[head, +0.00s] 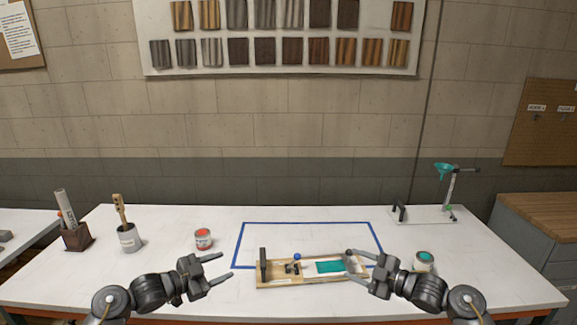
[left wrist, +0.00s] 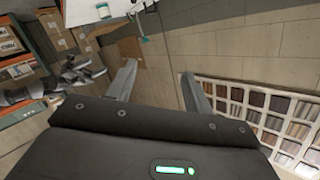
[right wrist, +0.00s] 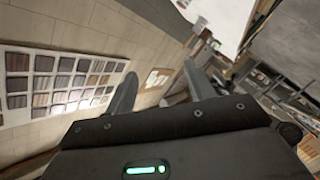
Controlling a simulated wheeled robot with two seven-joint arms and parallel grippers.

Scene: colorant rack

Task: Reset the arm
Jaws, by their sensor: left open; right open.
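My left gripper (head: 220,271) is open and empty above the front of the white table, left of the wooden tray. Its spread fingers also show in the left wrist view (left wrist: 158,90), with nothing between them. My right gripper (head: 352,268) is open and appears in front of the tray's right end in the head view; I cannot tell whether it touches it. Its fingers also show apart and empty in the right wrist view (right wrist: 158,88). The wooden tray (head: 290,284) holds a teal panel (head: 330,267), a dark upright block (head: 263,263) and a small blue-topped part (head: 297,258).
Blue tape (head: 300,223) marks a rectangle on the table (head: 190,285). A red-topped can (head: 203,239), a brush pot (head: 130,238) and a brown holder (head: 76,236) stand left. A teal-topped can (head: 424,260) is right, behind my right arm. A stand with a teal funnel (head: 443,171) is back right.

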